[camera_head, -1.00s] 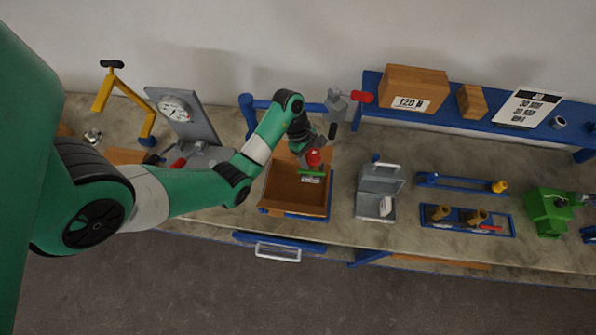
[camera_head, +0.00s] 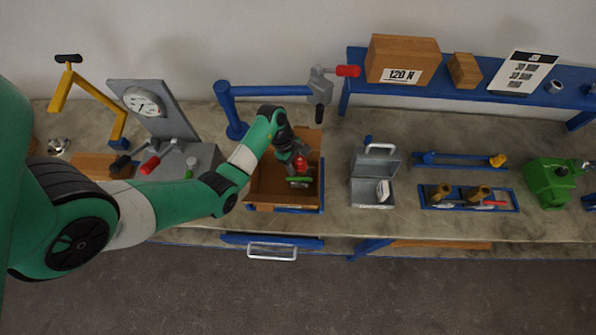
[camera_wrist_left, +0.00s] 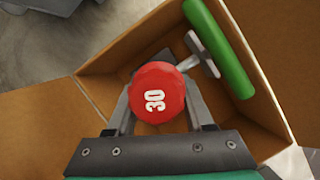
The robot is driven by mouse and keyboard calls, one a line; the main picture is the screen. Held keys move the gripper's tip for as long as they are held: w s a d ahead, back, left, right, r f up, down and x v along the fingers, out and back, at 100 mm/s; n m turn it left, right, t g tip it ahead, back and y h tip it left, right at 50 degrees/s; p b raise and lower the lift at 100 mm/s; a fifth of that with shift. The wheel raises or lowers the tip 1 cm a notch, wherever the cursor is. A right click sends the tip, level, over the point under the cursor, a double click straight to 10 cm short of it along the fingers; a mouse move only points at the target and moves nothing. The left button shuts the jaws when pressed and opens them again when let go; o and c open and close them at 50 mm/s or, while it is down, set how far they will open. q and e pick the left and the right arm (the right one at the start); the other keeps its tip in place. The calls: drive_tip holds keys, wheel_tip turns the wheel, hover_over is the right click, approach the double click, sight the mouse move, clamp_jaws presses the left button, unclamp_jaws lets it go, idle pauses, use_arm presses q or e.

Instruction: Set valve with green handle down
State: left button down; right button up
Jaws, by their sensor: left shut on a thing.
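The valve has a round red cap marked "30" and a long green handle (camera_wrist_left: 220,50) on a metal stem. My left gripper (camera_wrist_left: 157,100) is shut on the valve, with its fingers on either side of the red cap. In the head view, my left gripper (camera_head: 298,160) is in or just over the open brown box (camera_head: 257,192), with the green handle (camera_head: 299,181) below the red cap. I cannot tell whether the valve touches the box floor. My right gripper is not in view.
A grey open case (camera_head: 372,194) stands right of the box. A blue arm with a red-handled clamp (camera_head: 319,88) stands behind it. A gauge stand (camera_head: 150,112) is at the left. A blue shelf (camera_head: 440,88) runs at the back right. Bare bench lies between box and case.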

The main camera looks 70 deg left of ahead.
sight(299, 174)
use_arm(q)
drive_tip(key=shift+f+b, duration=0.6)
drive_tip(key=shift+f, duration=1.25)
drive_tip(key=shift+f, duration=0.15)
drive_tip(key=shift+c, duration=1.4)
unclamp_jaws()
drive_tip(key=shift+a+r, duration=0.15)
drive_tip(key=shift+r, duration=0.3)
drive_tip(key=p+v, duration=0.3)
drive_tip(key=v, duration=0.8)
drive_tip(key=shift+r, duration=0.2)
